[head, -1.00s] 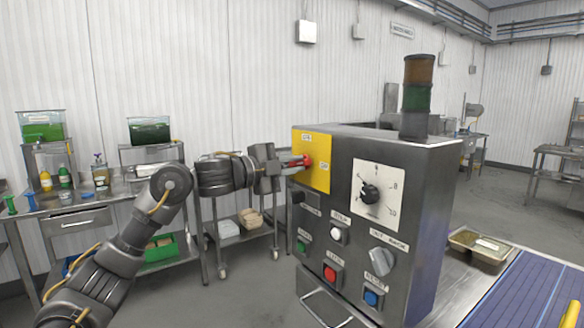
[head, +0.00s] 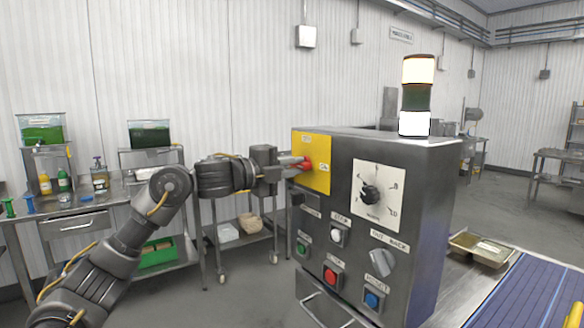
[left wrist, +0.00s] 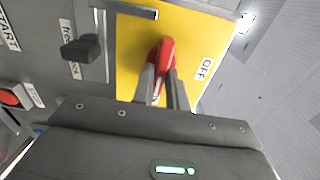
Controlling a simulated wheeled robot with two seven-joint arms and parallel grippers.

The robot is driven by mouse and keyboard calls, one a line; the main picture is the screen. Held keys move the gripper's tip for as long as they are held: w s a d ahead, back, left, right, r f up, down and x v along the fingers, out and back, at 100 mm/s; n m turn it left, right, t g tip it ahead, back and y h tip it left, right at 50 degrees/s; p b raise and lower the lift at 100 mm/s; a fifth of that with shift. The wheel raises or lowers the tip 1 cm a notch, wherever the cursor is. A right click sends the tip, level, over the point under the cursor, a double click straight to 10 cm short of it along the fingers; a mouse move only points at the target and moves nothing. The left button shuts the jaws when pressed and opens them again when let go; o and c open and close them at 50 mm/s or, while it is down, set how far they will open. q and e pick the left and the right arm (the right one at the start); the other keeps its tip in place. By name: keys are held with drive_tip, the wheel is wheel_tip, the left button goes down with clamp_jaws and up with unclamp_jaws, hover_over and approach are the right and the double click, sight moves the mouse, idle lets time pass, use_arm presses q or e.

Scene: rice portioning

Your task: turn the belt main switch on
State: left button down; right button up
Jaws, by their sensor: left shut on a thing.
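The main switch is a red handle (head: 306,163) on a yellow plate (head: 318,177) at the upper left of the control box (head: 400,215). My left gripper (head: 298,164) reaches it from the left and is shut on the red handle. In the left wrist view the red handle (left wrist: 166,60) stands between the two fingers (left wrist: 160,88), on the yellow plate (left wrist: 205,40) with an OFF label beside it. The signal tower (head: 418,95) on the box shows a lit amber top and a bright white bottom, with a dark green middle. My right gripper is out of view.
The box front carries a dial (head: 370,195), a grey selector (head: 382,262) and several push buttons. A blue conveyor belt (head: 520,295) and a metal tray (head: 480,248) are at the right. A steel cart (head: 245,190) and a side table (head: 75,225) stand behind my left arm.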

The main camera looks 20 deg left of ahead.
use_arm(q)
drive_tip(key=c, duration=1.4)
unclamp_jaws()
